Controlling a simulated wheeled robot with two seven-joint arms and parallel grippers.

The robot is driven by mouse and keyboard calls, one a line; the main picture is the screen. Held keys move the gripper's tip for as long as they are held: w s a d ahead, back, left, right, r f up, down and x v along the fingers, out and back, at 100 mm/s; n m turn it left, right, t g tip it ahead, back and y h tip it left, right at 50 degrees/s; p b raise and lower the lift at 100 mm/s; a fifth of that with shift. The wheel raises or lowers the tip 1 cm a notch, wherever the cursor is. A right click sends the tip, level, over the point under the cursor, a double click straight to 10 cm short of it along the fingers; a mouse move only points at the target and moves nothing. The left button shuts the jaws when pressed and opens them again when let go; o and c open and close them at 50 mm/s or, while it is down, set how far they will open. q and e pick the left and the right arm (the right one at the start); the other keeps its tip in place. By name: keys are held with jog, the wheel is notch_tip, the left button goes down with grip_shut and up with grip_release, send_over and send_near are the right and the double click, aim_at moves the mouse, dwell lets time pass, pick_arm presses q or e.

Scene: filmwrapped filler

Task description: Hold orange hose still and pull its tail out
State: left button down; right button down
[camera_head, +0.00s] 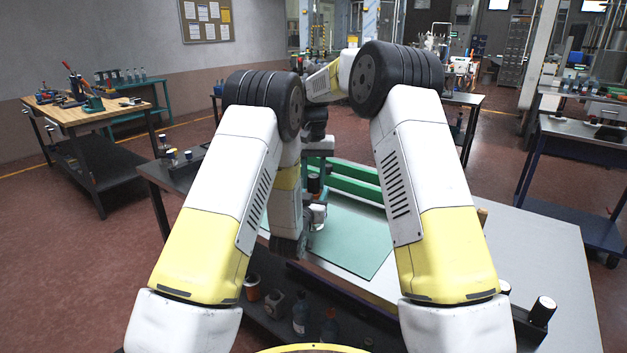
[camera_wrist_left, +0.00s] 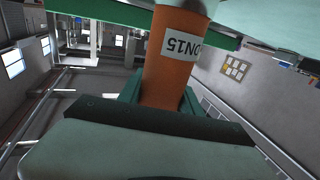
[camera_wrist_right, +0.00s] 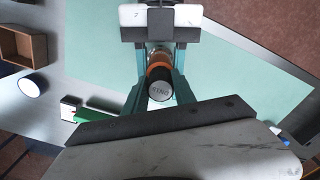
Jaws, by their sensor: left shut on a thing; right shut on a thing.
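The orange hose (camera_wrist_left: 170,70) with a white DN15 label stands between the fingers of my left gripper (camera_wrist_left: 162,96) in the left wrist view. The hose is small and mostly hidden there by the grippers. The exact finger contact is hard to see.
A light green mat (camera_head: 350,240) lies on the grey table (camera_head: 540,250) under the grippers. A green beam-like object (camera_head: 345,182) is behind them. Bottles (camera_head: 300,312) and cups stand in a dark rack at the front edge. A black-and-white cylinder (camera_head: 542,311) stands at right.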

jog(key=shift+r, duration=1.15)
dwell(0.4)
jog(key=shift+r, duration=4.2)
pick_arm(q)
jog(key=c, duration=0.7)
grip_release()
